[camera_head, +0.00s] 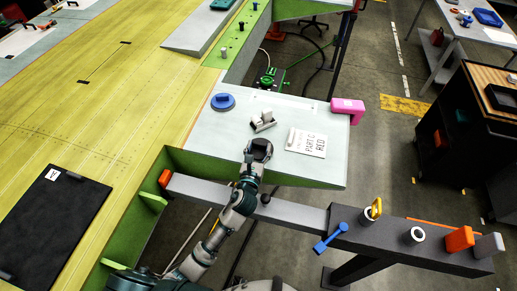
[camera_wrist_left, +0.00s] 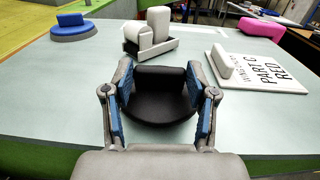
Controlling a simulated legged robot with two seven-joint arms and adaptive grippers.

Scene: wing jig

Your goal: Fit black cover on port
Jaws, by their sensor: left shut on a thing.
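The black cover (camera_wrist_left: 160,106) is a round dark disc with a raised grip bar across it. My left gripper (camera_wrist_left: 160,82) is shut on it, with a blue-padded finger at each side. In the head view my left gripper (camera_head: 259,150) holds it over the front part of the pale table. A port is not clearly identifiable. A white ring with a dark centre (camera_head: 418,235) sits on the dark beam at the lower right. My right gripper is out of view.
A blue handled piece (camera_head: 330,238) sticks out beside the dark beam (camera_head: 385,238).

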